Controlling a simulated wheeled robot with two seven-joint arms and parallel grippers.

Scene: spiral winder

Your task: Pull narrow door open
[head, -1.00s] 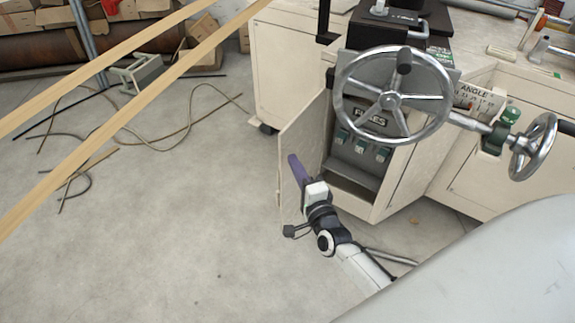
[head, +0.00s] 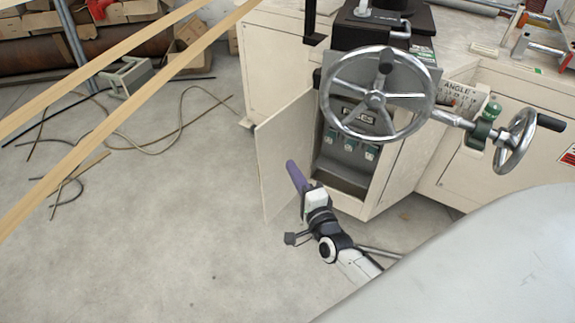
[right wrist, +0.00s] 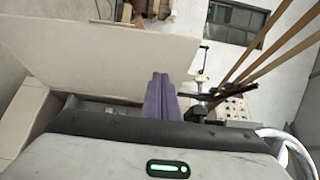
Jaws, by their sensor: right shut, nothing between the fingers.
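The narrow door (head: 274,160) is a cream panel on the cabinet below the large handwheel. It stands wide open, swung out to the left, and shows its inner face. My right gripper (head: 293,172) has purple fingers, shut with nothing between them, in front of that inner face. I cannot tell whether they touch it. In the right wrist view the shut fingers (right wrist: 160,97) point away beside a large cream panel (right wrist: 115,50), which seems to be the door. My left gripper is not in view.
The open compartment (head: 345,178) shows a grey panel with fuses. A large handwheel (head: 375,99) and a smaller one (head: 515,140) project from the machine.

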